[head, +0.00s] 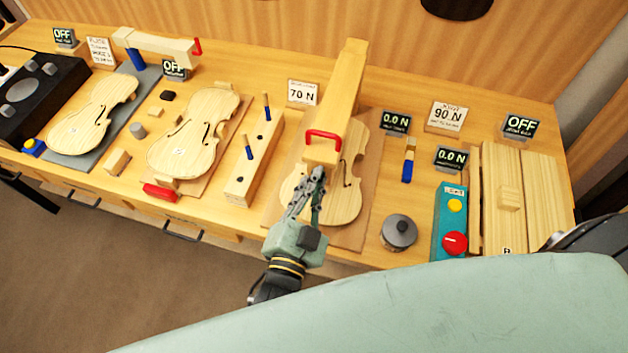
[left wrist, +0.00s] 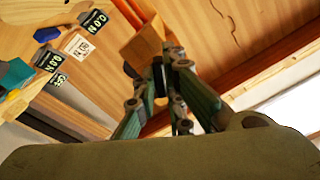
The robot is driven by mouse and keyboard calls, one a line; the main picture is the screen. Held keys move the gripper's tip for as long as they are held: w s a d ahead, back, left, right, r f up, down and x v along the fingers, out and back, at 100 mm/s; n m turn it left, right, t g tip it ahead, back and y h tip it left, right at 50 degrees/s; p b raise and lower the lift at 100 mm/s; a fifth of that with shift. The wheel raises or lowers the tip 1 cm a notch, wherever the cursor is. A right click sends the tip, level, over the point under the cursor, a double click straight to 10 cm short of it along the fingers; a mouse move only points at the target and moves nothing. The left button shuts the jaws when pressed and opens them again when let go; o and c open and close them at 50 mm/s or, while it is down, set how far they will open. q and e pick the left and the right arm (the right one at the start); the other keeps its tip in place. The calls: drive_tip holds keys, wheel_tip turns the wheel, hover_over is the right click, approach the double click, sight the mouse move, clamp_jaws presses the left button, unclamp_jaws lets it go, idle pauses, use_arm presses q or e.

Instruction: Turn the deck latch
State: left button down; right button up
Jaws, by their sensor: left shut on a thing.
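A long wooden arm (head: 340,95) reaches over a violin plate (head: 343,200), with a red handle (head: 323,136) across its near end. I cannot tell for sure which part is the deck latch. My left gripper (head: 318,178) is at the near end of the wooden arm, over the plate. In the left wrist view the fingers (left wrist: 172,62) are closed in at the lower end of the wooden arm (left wrist: 142,50), beside red bars. The exact contact is partly hidden by the fingers. My right gripper is not seen.
To the right are a grey round pot (head: 398,231), a teal button box (head: 449,220) and a wooden case (head: 500,235). To the left are a block with blue pegs (head: 255,160) and another violin plate (head: 195,130). Small displays and signs stand along the back.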

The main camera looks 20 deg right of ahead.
use_arm(q)
drive_tip(key=shift+f+n+p, duration=0.1)
drive_tip(key=shift+n+p, duration=0.8)
drive_tip(key=shift+n, duration=2.1)
drive_tip(key=c, duration=1.8)
unclamp_jaws()
drive_tip(key=shift+c, duration=0.2)
drive_tip(key=shift+s, duration=0.1)
drive_tip(key=v, duration=1.2)
